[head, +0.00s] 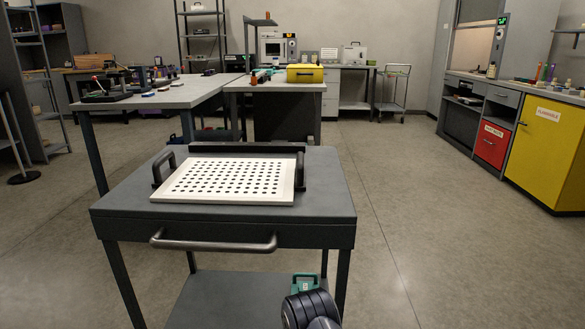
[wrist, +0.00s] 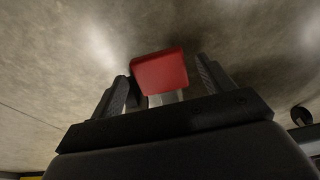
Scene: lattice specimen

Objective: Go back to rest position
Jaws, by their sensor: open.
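My gripper (wrist: 162,72) shows in the wrist view with its two dark fingers apart, so it is open. A red block-like piece (wrist: 160,71) with a pale part under it shows between the fingers. I cannot tell whether it touches them or what it belongs to. In the head view the gripper is not visible; only a dark rounded part of my arm shows at the bottom, right of centre.
A grey cart (head: 115,212) stands ahead, bearing a white perforated plate (head: 225,181) between black handles. A green item (head: 305,284) is near its lower shelf. Workbenches (head: 190,92) stand behind, with a yellow case (head: 305,74). A yellow cabinet (head: 545,150) stands right. Floor right of the cart is clear.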

